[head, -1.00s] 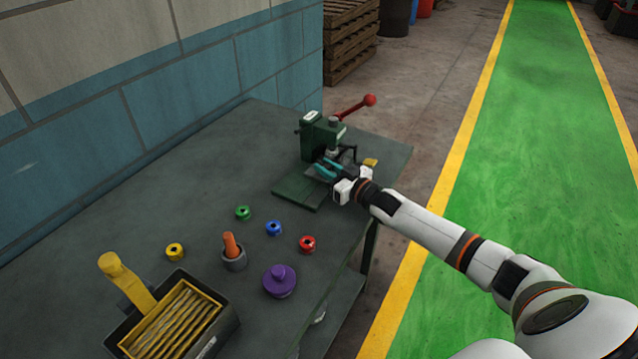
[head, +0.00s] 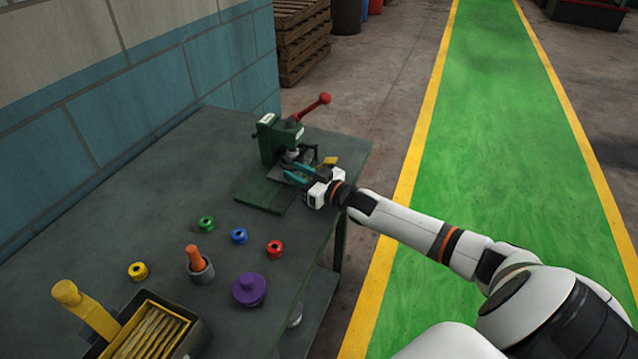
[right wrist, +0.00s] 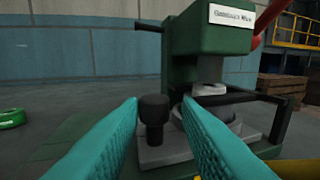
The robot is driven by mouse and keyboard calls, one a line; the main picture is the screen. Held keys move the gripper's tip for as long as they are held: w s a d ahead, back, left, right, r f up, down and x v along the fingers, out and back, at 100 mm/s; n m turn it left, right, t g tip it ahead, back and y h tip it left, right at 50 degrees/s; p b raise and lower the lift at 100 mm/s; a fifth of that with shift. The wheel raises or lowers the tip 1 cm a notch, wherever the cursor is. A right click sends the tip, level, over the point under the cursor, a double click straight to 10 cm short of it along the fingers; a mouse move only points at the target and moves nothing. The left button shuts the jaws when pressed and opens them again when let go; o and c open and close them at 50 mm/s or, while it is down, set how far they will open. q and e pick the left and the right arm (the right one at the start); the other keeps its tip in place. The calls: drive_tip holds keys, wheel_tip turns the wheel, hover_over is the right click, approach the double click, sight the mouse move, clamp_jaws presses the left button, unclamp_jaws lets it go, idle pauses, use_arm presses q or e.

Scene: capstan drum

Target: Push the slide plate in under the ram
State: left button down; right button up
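The green press (head: 272,140) with a red-knobbed lever stands at the far end of the table. It also shows in the right wrist view (right wrist: 205,38), with the pale round ram (right wrist: 209,89) under its head. The grey slide plate (right wrist: 165,152) lies low at the front of the press and carries an upright black knob (right wrist: 155,108). My right gripper (head: 297,174) is at the front of the press. In the right wrist view its teal fingers (right wrist: 160,108) are apart, with the knob showing between their tips. Contact with the knob cannot be told. My left gripper is not in view.
A black bar guard (right wrist: 285,100) stands beside the ram. Green (head: 206,223), blue (head: 239,236), red (head: 274,249) and yellow (head: 138,271) rings, a purple knobbed disc (head: 249,289) and a cup (head: 201,271) lie nearer on the table (head: 150,215).

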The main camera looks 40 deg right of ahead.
drive_tip(key=v, duration=0.9)
drive_tip(key=shift+s, duration=0.1)
idle(0.3)
